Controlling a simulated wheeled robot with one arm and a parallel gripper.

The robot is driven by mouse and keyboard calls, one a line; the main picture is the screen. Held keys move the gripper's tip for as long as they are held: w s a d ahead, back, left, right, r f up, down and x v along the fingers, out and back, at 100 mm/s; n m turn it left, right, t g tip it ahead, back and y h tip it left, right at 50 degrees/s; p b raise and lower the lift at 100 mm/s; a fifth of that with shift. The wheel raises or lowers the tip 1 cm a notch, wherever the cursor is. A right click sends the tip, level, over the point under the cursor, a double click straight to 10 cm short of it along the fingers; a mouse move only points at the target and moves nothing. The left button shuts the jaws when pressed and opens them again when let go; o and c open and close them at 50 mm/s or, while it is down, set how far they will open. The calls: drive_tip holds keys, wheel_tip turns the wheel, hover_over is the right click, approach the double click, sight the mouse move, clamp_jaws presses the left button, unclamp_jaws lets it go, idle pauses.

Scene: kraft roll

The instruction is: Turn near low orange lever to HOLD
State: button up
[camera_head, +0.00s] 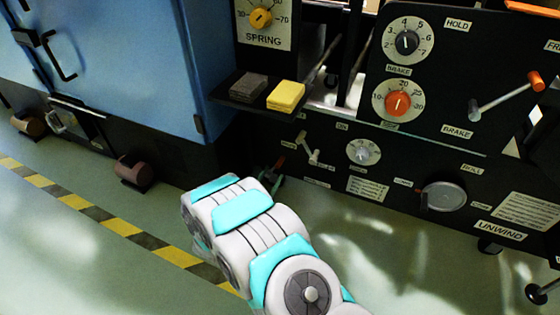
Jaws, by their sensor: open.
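A lever with a grey arm and an orange tip (536,81) is on the black machine panel at the right. Its grey pivot is at the lower left, and the arm slants up to the right. A HOLD label (458,25) is above the lever, and a cut-off label starting "FR" (553,46) is at the right edge. A BRAKE label (456,131) is below the pivot. The lever points more toward the "FR" label than HOLD. My white and teal arm rises from the bottom centre, well left of the lever. I cannot make out my gripper.
Left of the lever are an orange knob (398,104) and a black knob (407,42). A small shelf holds a yellow block (286,95) and a grey block (248,86). A pale lever (308,149) sits lower. A blue cabinet (130,60) is at left. Green floor lies in front.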

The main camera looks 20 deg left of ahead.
sight(279, 163)
drive_tip(key=w, duration=0.7)
drive_tip(key=shift+w+d+b, duration=0.25)
drive_tip(key=shift+d+b, duration=0.1)
clamp_jaws()
idle(1.1)
